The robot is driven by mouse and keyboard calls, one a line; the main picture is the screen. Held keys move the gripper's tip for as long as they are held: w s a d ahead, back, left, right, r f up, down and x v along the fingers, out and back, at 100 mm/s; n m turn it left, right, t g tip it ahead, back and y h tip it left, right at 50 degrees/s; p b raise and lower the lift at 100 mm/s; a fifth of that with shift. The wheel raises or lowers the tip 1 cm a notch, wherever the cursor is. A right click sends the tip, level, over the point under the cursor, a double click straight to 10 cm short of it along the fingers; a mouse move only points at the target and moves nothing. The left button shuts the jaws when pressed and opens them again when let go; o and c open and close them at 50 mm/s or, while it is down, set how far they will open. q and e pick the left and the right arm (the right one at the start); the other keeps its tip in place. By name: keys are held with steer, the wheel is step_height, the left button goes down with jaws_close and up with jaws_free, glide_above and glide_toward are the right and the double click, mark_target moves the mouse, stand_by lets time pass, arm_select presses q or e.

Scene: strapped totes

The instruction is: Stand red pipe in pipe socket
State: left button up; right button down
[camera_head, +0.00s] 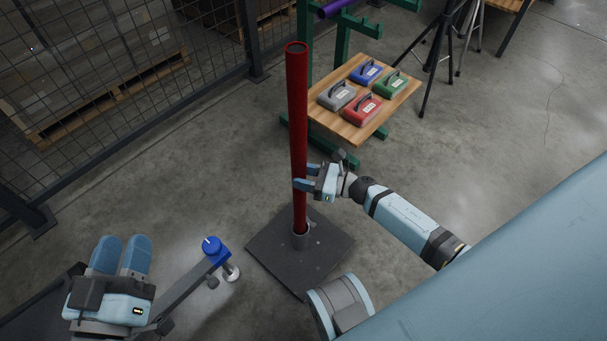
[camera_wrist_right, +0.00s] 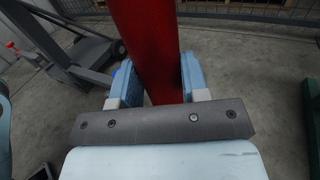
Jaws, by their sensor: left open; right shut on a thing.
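The red pipe (camera_head: 297,120) stands upright, and its lower end is inside the collar of the grey pipe socket (camera_head: 301,242). The socket sits on a dark square base plate (camera_head: 275,258) on the floor. My right gripper (camera_head: 306,177) is shut on the lower half of the pipe, above the socket. In the right wrist view the red pipe (camera_wrist_right: 150,45) passes between the two blue fingers (camera_wrist_right: 160,82). The socket is hidden there. My left gripper (camera_head: 124,246) is open and empty at the lower left, away from the pipe.
A wooden board (camera_head: 392,98) with several coloured weights is on a green rack (camera_head: 342,40) behind the pipe. A purple pipe (camera_head: 335,8) lies higher on the rack. Tripod legs (camera_head: 436,60) stand at the back right. Mesh fencing (camera_head: 120,110) runs along the left.

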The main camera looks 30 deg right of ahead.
mark_target(304, 198)
steer(key=shift+f+b, duration=3.55)
steer(key=shift+f, duration=1.6)
arm_select(q)
steer(key=f+m, duration=0.1)
steer(key=w+f+m, duration=0.1)
steer(key=f, duration=0.1)
steer(key=w+a+f+m, duration=0.1)
steer(key=f, duration=0.1)
steer(key=shift+g, duration=0.3)
arm_select(e)
steer(key=shift+f, duration=0.3)
steer(key=c, duration=0.6)
jaws_free()
steer(key=shift+o, duration=0.3)
